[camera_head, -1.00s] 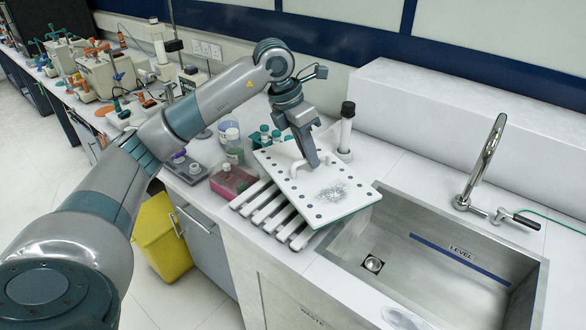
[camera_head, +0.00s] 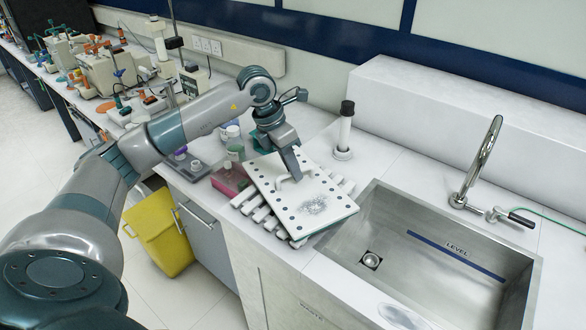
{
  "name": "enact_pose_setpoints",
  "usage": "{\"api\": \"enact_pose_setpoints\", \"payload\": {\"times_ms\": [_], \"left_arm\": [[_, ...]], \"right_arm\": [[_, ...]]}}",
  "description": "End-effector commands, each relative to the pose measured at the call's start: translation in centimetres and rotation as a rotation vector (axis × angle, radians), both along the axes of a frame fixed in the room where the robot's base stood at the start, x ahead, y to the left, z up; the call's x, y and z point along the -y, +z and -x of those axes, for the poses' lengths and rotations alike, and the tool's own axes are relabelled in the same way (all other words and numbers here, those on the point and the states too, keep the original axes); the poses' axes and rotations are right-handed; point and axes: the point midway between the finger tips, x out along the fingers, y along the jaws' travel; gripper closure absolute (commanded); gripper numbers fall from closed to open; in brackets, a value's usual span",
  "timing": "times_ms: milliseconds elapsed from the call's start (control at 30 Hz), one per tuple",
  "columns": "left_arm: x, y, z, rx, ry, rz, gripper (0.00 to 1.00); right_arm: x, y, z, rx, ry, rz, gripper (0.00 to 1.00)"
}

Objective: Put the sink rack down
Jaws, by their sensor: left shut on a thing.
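The sink rack (camera_head: 325,204) is a white board with dark round holes, a grey speckled patch and a raised handle. My left gripper (camera_head: 294,174) is shut on its handle, left of the sink. The board lies over a white slatted rack (camera_head: 262,217) on the counter and covers much of it. It looks close to the slats; I cannot tell whether it touches them. My right gripper does not show.
The steel sink (camera_head: 400,289) with a tall tap (camera_head: 480,165) is at the right. A pink box (camera_head: 230,180) stands close left of the board. A white cylinder with a black cap (camera_head: 345,130) stands behind. A yellow bin (camera_head: 160,232) is on the floor.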

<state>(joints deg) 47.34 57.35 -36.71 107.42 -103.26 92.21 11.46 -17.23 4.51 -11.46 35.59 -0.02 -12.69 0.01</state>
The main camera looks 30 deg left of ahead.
Motion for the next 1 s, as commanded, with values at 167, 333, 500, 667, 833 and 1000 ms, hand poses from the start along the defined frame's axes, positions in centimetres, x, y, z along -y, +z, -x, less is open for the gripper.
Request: {"api": "enact_pose_setpoints", "payload": {"times_ms": [167,333,500,667,833,1000], "left_arm": [[0.0,-1.1,0.0,0.001,-0.001,0.0,1.0],[0.0,-1.2,0.0,0.002,-0.001,0.001,1.0],[0.0,-1.3,0.0,0.001,-0.001,0.0,0.71],[0.0,-1.3,0.0,0.001,-0.001,0.0,0.71],[-0.1,-1.1,0.0,0.002,-0.001,-0.001,0.71],[-0.3,-0.1,0.2,0.003,0.001,0.0,0.71]], "right_arm": [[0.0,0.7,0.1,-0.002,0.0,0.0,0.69],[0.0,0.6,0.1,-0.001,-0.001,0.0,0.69],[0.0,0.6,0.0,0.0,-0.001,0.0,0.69],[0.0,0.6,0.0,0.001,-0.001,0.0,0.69],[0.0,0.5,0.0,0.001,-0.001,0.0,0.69],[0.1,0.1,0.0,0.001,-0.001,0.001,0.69]]}}
